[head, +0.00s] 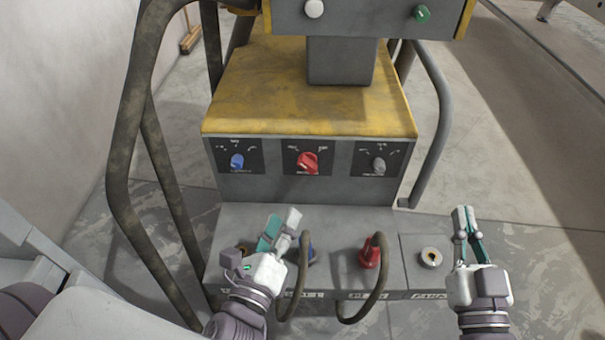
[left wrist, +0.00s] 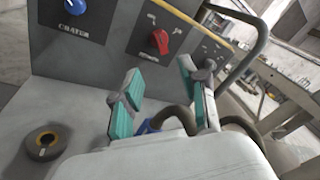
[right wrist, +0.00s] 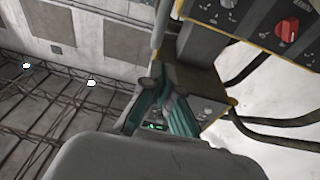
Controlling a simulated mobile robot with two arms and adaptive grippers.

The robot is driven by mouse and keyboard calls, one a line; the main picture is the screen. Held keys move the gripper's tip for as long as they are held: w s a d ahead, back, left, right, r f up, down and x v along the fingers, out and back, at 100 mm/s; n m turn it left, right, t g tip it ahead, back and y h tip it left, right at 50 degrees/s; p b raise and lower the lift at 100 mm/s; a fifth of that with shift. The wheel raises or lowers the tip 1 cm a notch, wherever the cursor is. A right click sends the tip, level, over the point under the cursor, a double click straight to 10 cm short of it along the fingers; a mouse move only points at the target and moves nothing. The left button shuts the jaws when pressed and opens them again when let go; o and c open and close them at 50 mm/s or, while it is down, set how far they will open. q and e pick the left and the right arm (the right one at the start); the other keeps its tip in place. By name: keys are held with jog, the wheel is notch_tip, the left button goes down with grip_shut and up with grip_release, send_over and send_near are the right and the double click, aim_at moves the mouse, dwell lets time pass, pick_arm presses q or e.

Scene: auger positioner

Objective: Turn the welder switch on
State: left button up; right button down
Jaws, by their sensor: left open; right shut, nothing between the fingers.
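The welder (head: 310,187) stands in front of me with a dark front panel of three rotary controls. A red switch knob (head: 308,163) is in the middle, a blue knob (head: 237,161) left, a grey knob (head: 379,165) right. The red knob also shows in the left wrist view (left wrist: 160,40) and right wrist view (right wrist: 287,30). My left gripper (head: 281,226) is open and empty, below the panel over the lower ledge, apart from the knobs. My right gripper (head: 465,214) is shut and empty, right of the ledge, away from the panel.
A red plug (head: 370,256) and a blue plug (head: 308,253) with looping cables sit on the ledge; my left gripper partly hides the blue one. A round socket (head: 431,257) is at the ledge's right. Curved metal bars (head: 128,150) flank the welder.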

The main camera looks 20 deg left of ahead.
pick_arm(q)
jog(key=p, duration=0.2)
send_near(308, 163)
jog(key=w+f+p, duration=0.1)
jog(key=w, duration=0.7)
jog(key=shift+w, duration=0.15)
pick_arm(e)
jog(key=s+d+f+g+h, duration=0.1)
jog(key=s+f+g, duration=0.1)
jog(key=f+g, duration=0.2)
jog(key=s+d+f+g+h, duration=0.1)
jog(key=f+g, duration=0.3)
jog(key=f, duration=0.4)
jog(key=shift+s+d+f+g+h, duration=0.15)
jog(key=shift+s+d+g+h, duration=0.2)
jog(key=shift+s+d, duration=0.3)
pick_arm(q)
jog(key=shift+a, duration=0.1)
pick_arm(e)
jog(key=shift+s+a, duration=0.1)
pick_arm(q)
grip_shut()
